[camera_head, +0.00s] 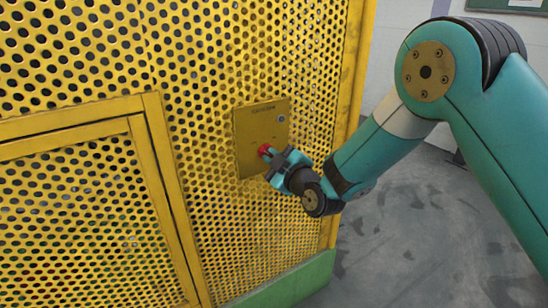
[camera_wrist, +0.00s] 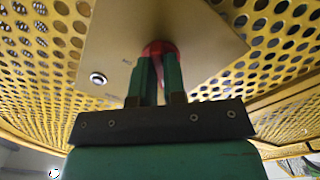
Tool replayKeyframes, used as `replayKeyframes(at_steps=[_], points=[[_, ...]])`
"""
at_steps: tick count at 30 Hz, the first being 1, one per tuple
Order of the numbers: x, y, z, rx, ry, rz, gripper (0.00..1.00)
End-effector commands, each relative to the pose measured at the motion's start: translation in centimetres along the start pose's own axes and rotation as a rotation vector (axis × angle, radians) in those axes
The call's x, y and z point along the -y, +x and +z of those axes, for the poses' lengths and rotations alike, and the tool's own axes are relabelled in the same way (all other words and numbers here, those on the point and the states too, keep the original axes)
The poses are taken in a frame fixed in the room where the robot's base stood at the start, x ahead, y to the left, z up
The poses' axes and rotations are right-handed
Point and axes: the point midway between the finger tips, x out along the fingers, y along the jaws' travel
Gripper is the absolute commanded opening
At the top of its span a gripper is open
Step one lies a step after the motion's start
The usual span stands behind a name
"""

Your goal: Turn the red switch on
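The red switch (camera_head: 264,149) sits on a flat yellow plate (camera_head: 247,122) fixed to the perforated yellow panel. My gripper (camera_head: 274,157) reaches it from the lower right. In the wrist view, the two green fingers of my gripper (camera_wrist: 158,62) are close together at the red switch (camera_wrist: 158,47), one on each side of its narrow handle. They look shut on it. The round red base shows past the fingertips. The fingers hide part of the handle, so its exact angle is hard to tell.
A small round silver lock or button (camera_wrist: 98,79) is on the same plate, clear of the fingers. A framed yellow mesh door (camera_head: 75,215) stands to the left. A green base rail (camera_head: 285,283) runs below the panel. Grey floor (camera_head: 420,235) lies open at the right.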

Motion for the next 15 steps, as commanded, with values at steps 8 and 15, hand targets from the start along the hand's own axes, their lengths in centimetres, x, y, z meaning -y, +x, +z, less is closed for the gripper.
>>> replayKeyframes(at_steps=[8,15], points=[[0.04,-0.03,0.01,0.0,0.007,-0.001,0.0],[0.13,-0.05,0.07,0.001,0.083,-0.001,0.0]])
